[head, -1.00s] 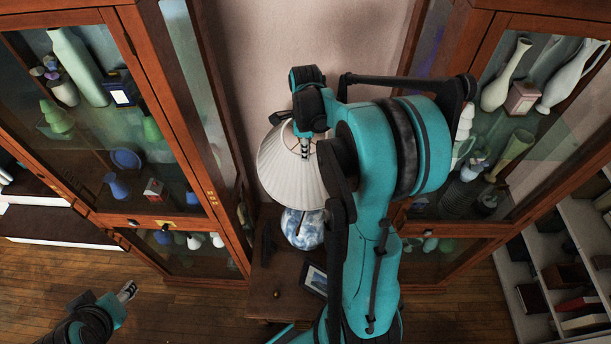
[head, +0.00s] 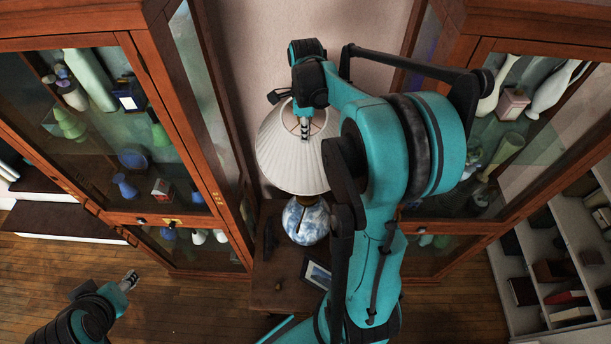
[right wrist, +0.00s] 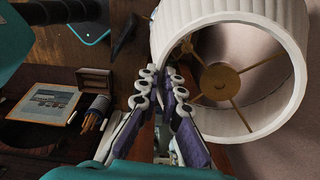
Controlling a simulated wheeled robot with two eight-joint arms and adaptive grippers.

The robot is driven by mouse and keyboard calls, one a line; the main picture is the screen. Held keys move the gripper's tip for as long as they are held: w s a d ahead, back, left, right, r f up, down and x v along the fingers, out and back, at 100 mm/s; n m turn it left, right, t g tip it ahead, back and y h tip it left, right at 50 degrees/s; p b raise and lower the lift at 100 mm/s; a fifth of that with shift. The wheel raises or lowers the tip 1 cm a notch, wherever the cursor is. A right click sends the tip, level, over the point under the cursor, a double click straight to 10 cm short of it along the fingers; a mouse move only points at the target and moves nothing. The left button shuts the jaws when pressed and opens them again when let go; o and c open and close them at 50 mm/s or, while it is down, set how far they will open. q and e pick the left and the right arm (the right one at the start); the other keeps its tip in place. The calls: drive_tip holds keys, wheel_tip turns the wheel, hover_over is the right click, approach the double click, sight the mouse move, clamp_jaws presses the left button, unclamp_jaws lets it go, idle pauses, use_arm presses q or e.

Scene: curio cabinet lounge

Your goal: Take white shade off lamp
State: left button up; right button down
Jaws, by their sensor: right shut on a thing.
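The white pleated shade (head: 290,155) is above the blue-and-white lamp base (head: 306,221), with a brass neck visible between them. My right gripper (head: 305,128) is shut on the upper rim of the shade. In the right wrist view its fingers (right wrist: 160,77) are at the left edge of the shade (right wrist: 235,12), whose open ring shows brass spokes and a hub. I cannot tell from these views whether the shade is fully clear of the lamp. My left gripper (head: 130,278) is at the lower left, away from the lamp; its opening is too small to judge.
The lamp base stands on a dark wooden table (head: 275,291) with a framed picture (head: 317,273). In the right wrist view a box (right wrist: 95,78) and a pencil holder (right wrist: 97,112) are near the picture. Glass cabinets (head: 140,150) flank the table closely on both sides.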

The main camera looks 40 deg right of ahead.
wheel_tip(320, 180, up, 7)
drive_tip(key=p, duration=0.3)
drive_tip(key=shift+f, duration=0.2)
drive_tip(key=shift+r, duration=1.1)
